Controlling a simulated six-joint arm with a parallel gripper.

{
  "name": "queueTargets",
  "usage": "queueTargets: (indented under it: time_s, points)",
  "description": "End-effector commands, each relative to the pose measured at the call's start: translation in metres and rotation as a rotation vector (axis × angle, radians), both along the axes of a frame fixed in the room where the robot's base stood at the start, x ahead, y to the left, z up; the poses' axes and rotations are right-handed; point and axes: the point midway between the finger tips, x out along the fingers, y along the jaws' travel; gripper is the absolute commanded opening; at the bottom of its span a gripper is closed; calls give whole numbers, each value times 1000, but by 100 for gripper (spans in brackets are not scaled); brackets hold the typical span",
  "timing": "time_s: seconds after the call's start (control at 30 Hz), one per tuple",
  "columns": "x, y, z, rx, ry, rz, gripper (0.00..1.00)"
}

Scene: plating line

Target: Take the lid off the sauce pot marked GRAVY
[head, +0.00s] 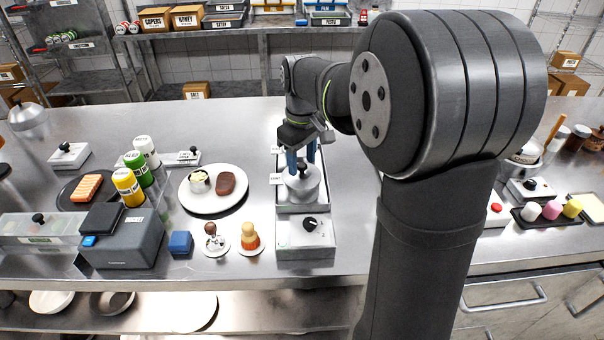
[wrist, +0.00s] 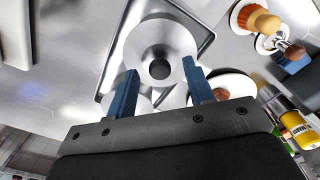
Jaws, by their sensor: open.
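A steel pot lid (head: 305,189) with a dark knob sits in a steel tray on the counter in the head view. A small white label (head: 277,179) stands left of it, too small to read surely. My gripper (head: 301,164) points down over this lid, its blue fingers apart. In the wrist view, the lid (wrist: 140,45) lies below with its round black knob (wrist: 160,69) between my open fingers (wrist: 160,67). I cannot tell whether the fingers touch it. A second label (head: 277,150) stands farther back; what is beside it is mostly hidden by my gripper.
A control box with a black knob (head: 310,224) stands in front of the tray. A white plate (head: 208,207) with a brown patty and a small cup lies left. My own arm hides the counter to the right.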

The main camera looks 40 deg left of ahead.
Motion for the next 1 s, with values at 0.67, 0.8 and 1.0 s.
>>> queueTargets:
  time_s: [0.67, 0.8, 1.0]
  points:
    - [0, 0, -8, 1, 0, 0, 0]
    - [0, 0, -8, 1, 0, 0, 0]
    - [0, 0, 1, 2, -1, 0, 0]
